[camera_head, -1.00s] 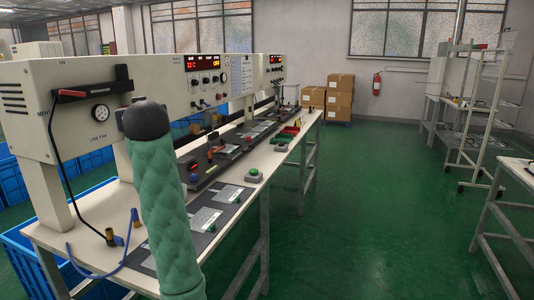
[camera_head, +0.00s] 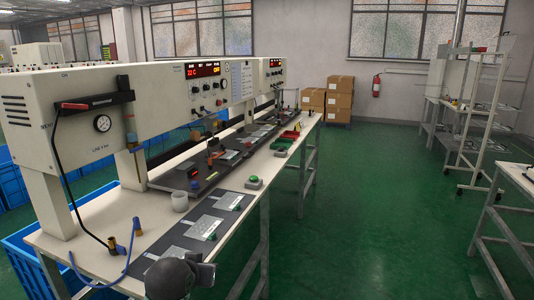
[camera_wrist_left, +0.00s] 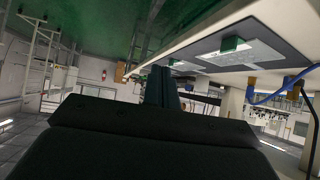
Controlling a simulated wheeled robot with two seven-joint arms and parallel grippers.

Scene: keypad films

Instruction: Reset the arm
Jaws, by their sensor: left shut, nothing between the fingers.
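My left gripper (camera_wrist_left: 163,88) shows in the left wrist view with its dark fingers together and nothing between them. In the head view a dark grey part of my left arm shows at the bottom, in front of the near end of the bench. The rest of that arm is out of the picture. Several keypad films (camera_head: 205,227) lie on a dark mat (camera_head: 187,239) on the bench; one also shows in the wrist view (camera_wrist_left: 241,54), which is turned over. My left gripper is apart from the films. My right gripper is not in view.

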